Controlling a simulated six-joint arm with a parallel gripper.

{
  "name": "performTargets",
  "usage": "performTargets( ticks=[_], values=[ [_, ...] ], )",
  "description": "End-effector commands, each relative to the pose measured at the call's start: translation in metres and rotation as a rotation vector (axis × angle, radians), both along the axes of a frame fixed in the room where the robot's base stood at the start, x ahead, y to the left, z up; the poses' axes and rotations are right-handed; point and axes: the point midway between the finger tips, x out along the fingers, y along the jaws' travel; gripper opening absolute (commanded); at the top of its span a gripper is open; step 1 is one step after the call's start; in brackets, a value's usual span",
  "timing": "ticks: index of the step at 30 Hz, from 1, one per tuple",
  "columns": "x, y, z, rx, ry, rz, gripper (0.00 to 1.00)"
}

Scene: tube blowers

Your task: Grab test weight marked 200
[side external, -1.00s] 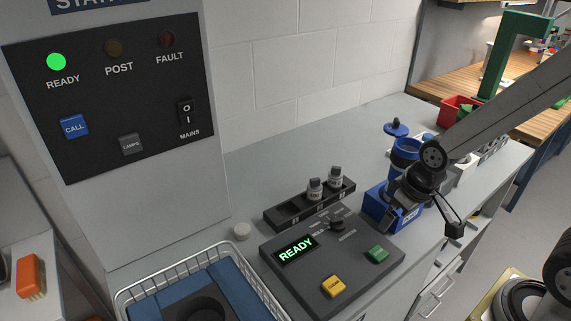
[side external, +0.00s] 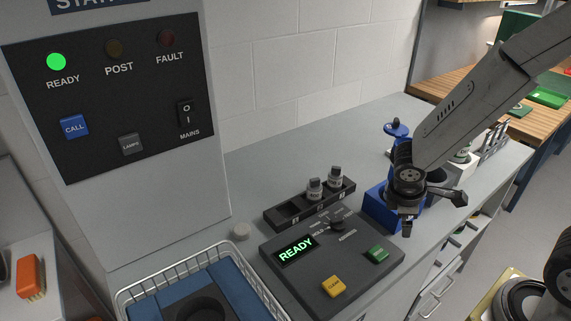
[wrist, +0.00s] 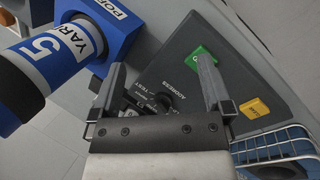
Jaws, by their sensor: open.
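My gripper (side external: 433,213) is open and empty, to the right of the rack and in front of the blue unit. In the wrist view my gripper (wrist: 155,73) has its fingers apart, with the dark control panel (wrist: 178,68) beyond them.
The blue unit (side external: 376,212) stands close behind my gripper. The control panel (side external: 300,285) reads READY and has green and yellow buttons. A wire basket (side external: 130,290) is at front left.

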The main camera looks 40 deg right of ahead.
Motion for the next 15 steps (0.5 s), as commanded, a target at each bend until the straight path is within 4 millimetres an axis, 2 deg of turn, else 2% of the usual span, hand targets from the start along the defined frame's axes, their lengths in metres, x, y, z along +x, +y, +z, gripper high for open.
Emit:
performTargets(
  ticks=[8,15],
  values=[
    [0.022,-0.025,-0.009,-0.218,0.123,0.315,1.00],
    [0.052,-0.040,-0.014,-0.413,0.202,0.585,1.00]
  ],
)
